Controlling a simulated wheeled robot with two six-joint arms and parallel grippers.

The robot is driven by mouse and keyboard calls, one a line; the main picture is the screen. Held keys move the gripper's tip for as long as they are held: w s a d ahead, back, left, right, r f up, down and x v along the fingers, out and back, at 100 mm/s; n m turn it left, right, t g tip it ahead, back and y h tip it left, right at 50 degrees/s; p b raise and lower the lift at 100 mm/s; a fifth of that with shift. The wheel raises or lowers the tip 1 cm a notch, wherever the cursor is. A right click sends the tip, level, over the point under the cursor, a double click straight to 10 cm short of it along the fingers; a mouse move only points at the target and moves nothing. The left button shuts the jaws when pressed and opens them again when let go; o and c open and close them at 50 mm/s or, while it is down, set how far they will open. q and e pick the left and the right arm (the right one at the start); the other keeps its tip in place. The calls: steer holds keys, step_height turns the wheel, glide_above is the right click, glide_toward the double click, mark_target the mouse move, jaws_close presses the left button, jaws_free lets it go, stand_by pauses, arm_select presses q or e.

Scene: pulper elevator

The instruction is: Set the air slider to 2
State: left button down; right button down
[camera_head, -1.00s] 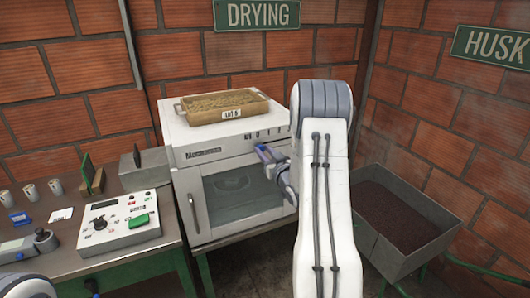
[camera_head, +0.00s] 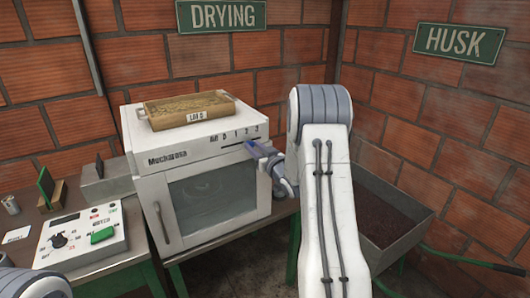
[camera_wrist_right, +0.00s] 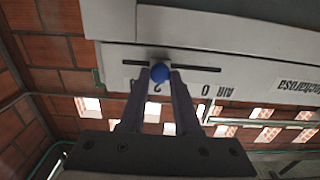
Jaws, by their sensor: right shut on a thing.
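The white drying oven (camera_head: 160,195) stands on the bench with a front panel marked AIR, 0, 1, 2, 3. The air slider's blue knob (camera_wrist_right: 160,75) sits in a dark slot (camera_wrist_right: 207,69) in the wrist view, where the lettering is upside down. My right gripper (camera_head: 254,148) is at the panel, below the 2 and 3; in the wrist view its fingers (camera_wrist_right: 160,80) close around the knob. A digit that looks like 2 (camera_wrist_right: 156,88) shows between the fingers, beside the knob. The 1 is hidden in the wrist view. My left gripper is out of view.
A tray marked as a lot (camera_head: 187,108) lies on top of the oven. A control box (camera_head: 82,236) with a black dial and green button is on the bench at left. A husk bin (camera_head: 408,240) stands right, behind my right arm.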

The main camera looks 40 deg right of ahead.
steer(key=c, duration=0.6)
jaws_free()
steer(key=shift+c, duration=0.2)
steer(key=s+b, duration=0.3)
steer(key=s, duration=0.7)
steer(key=shift+s+a, duration=0.25)
steer(key=shift+a, duration=0.15)
steer(key=shift+w+a, duration=0.1)
